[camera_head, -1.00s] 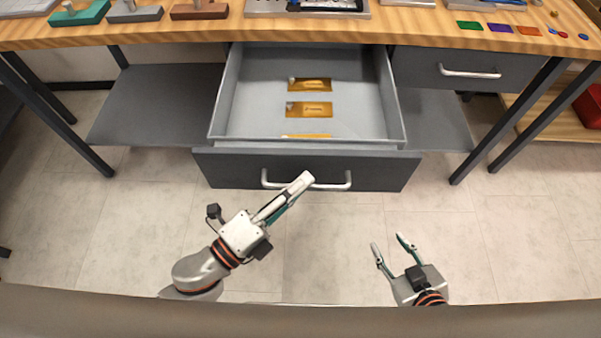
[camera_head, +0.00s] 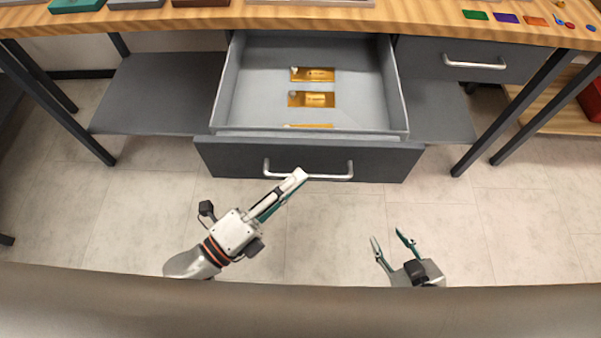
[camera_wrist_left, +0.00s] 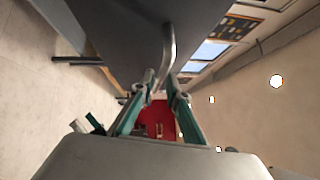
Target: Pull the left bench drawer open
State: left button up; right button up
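The left bench drawer (camera_head: 230,159) is pulled well out from under the bench, with its grey inside showing. Its silver bar handle (camera_head: 335,178) is on the dark front and also shows in the left wrist view (camera_wrist_left: 168,45). My left gripper (camera_head: 299,174) is at the middle of this handle. In the left wrist view its fingers (camera_wrist_left: 161,82) are close together, one on each side of the bar, and look shut on it. Exact contact is hard to see. My right gripper (camera_head: 388,238) is open and empty, low and to the right of the drawer front.
Several gold plates (camera_head: 311,99) lie in the drawer. The right drawer (camera_head: 420,58) is shut. A grey shelf (camera_head: 150,95) is under the bench at left. Bench legs (camera_head: 515,115) stand on both sides. The floor (camera_head: 340,230) before the drawer is clear.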

pick_arm(q)
jog(key=v, duration=0.9)
jog(key=shift+s+a, duration=0.2)
jog(key=shift+a, duration=0.1)
pick_arm(e)
jog(key=shift+w+r, duration=0.15)
jog(key=shift+r, duration=0.05)
pick_arm(q)
jog(key=w+a+f+n+t+y+p, duration=0.2)
jog(key=w+a+n+y+p, duration=0.4)
jog(key=n, duration=0.6)
jog(key=s+a+f+n+g+y+p, duration=0.1)
jog(key=s+a+f+n+g+y, duration=0.1)
jog(key=f+n, duration=0.3)
jog(key=s+a+f+n+g+y+p, duration=0.2)
jog(key=s+f+n+g+y, duration=0.1)
jog(key=f+n, duration=0.3)
jog(key=shift+s+a+n, duration=0.3)
jog(key=shift+a+n, duration=0.05)
jog(key=shift+n, duration=0.35)
pick_arm(e)
jog(key=shift+m, duration=0.4)
jog(key=r, duration=0.3)
jog(key=s+a+r, duration=0.1)
jog(key=r, duration=0.1)
jog(key=shift+d, duration=0.15)
